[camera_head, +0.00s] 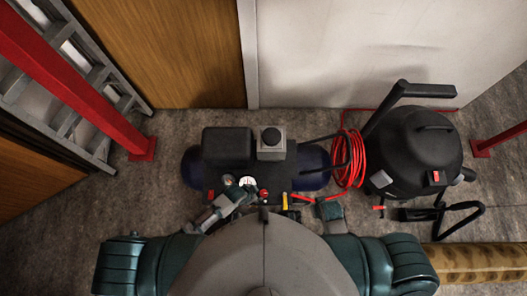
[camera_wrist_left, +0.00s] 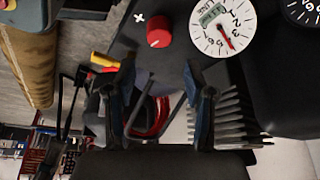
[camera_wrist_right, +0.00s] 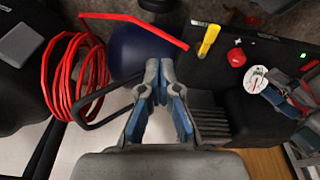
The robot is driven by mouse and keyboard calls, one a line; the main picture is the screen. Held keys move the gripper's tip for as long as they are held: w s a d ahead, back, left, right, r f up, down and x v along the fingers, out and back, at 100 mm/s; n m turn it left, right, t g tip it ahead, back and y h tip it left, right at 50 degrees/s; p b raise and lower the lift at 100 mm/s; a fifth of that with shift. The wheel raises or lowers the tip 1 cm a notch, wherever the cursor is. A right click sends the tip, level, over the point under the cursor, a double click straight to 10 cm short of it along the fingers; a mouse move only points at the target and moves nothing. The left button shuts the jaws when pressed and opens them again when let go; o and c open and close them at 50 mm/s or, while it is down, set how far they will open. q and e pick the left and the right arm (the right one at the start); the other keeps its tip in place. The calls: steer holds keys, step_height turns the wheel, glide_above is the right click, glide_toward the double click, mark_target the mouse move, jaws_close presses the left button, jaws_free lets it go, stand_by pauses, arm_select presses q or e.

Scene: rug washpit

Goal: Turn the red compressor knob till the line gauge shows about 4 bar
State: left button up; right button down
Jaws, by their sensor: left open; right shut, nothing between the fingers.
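The red compressor knob (camera_wrist_left: 159,32) sits on the dark panel, with a white plus mark beside it. It also shows in the head view (camera_head: 264,194) and the right wrist view (camera_wrist_right: 236,57). The white line gauge (camera_wrist_left: 223,29) is beside the knob; its red needle points to the lower right, near the 5, but I cannot read it exactly. My left gripper (camera_wrist_left: 160,100) is open and empty, close to the knob and gauge, with the knob outside its fingers. My right gripper (camera_wrist_right: 158,85) is shut and empty, apart from the knob.
The compressor (camera_head: 228,146) stands against the wall. A yellow-handled valve (camera_wrist_right: 209,40) is near the knob. A coiled red hose (camera_head: 350,160) and a black vacuum (camera_head: 412,140) are to the right. A ladder (camera_head: 70,75) leans at left. A rolled rug (camera_head: 485,263) lies at lower right.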

mark_target(263, 193)
arm_select(q)
steer(key=b+x, duration=0.2)
steer(key=x, duration=0.3)
steer(key=shift+d+f, duration=0.15)
steer(key=shift+f, duration=0.2)
steer(key=b+x, duration=0.1)
steer(key=x, duration=0.2)
steer(key=shift+f, duration=0.1)
steer(key=shift+b+x, duration=0.5)
steer(key=shift+x, duration=0.3)
steer(key=shift+w+d+f, duration=0.1)
steer(key=shift+w+d, duration=0.05)
steer(key=shift+d, duration=0.05)
steer(key=c, duration=0.9)
steer(key=shift+p, duration=0.45)
arm_select(e)
step_height(263, 193, up, 8)
steer(key=w+t, duration=0.2)
steer(key=shift+w+a, duration=0.3)
steer(key=shift+a, duration=0.05)
